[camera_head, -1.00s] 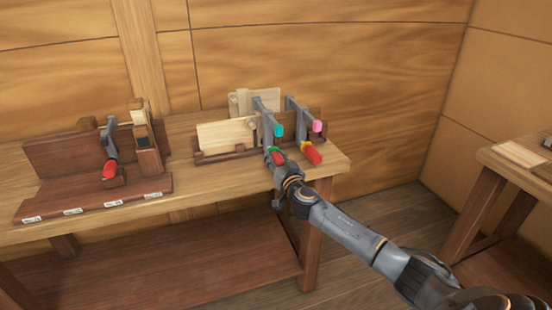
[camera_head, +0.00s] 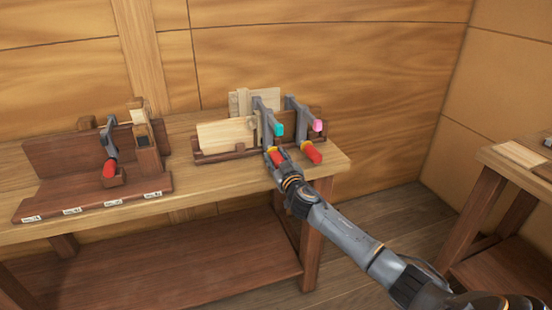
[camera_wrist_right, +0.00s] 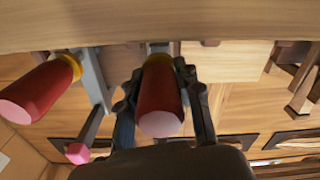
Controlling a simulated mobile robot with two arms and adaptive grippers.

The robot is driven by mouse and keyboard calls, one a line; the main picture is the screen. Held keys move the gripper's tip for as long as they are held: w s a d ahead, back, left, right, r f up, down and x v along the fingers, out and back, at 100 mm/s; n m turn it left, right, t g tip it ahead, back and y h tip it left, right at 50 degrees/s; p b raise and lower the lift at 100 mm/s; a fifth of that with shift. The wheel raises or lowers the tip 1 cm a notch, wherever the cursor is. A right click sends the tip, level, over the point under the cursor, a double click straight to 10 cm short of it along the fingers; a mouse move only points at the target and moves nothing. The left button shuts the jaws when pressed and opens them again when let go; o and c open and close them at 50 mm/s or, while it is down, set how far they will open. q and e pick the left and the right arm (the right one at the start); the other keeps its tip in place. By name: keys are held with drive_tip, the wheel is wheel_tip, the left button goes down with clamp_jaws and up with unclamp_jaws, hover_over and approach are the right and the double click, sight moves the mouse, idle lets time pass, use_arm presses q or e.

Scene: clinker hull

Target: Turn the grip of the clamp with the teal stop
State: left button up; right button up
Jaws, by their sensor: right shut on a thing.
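The clamp with the teal stop (camera_head: 278,130) stands at the wooden boards on the bench, its grey bar (camera_head: 264,110) upright. Its red grip (camera_head: 275,157) points toward me and is partly hidden by my right gripper (camera_head: 280,164). In the right wrist view the red grip (camera_wrist_right: 160,100) lies between the two dark fingers of my right gripper (camera_wrist_right: 161,100), which is shut on it. A second clamp with a pink stop (camera_head: 317,125) stands just to the right, its red grip (camera_head: 311,152) beside my gripper. It also shows at the left of the right wrist view (camera_wrist_right: 38,93). My left gripper is not in view.
A dark wooden rack (camera_head: 90,200) with another red-handled clamp (camera_head: 109,168) stands at the bench's left. Pale boards (camera_head: 226,133) stand behind the clamps. Another table (camera_head: 520,152) is at the right. The bench top (camera_head: 190,178) between rack and clamps is clear.

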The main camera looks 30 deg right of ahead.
drive_tip(key=n, duration=0.6)
drive_tip(key=shift+n, duration=0.3)
drive_tip(key=n+p, duration=0.1)
drive_tip(key=n, duration=0.5)
drive_tip(key=n+p, duration=0.1)
drive_tip(key=n, duration=0.4)
drive_tip(key=shift+n, duration=0.4)
drive_tip(key=n+p, duration=0.1)
drive_tip(key=n, duration=0.5)
drive_tip(key=shift+p, duration=0.3)
drive_tip(key=o, duration=1.2)
drive_tip(key=shift+a+f, duration=0.1)
drive_tip(key=v, duration=1.2)
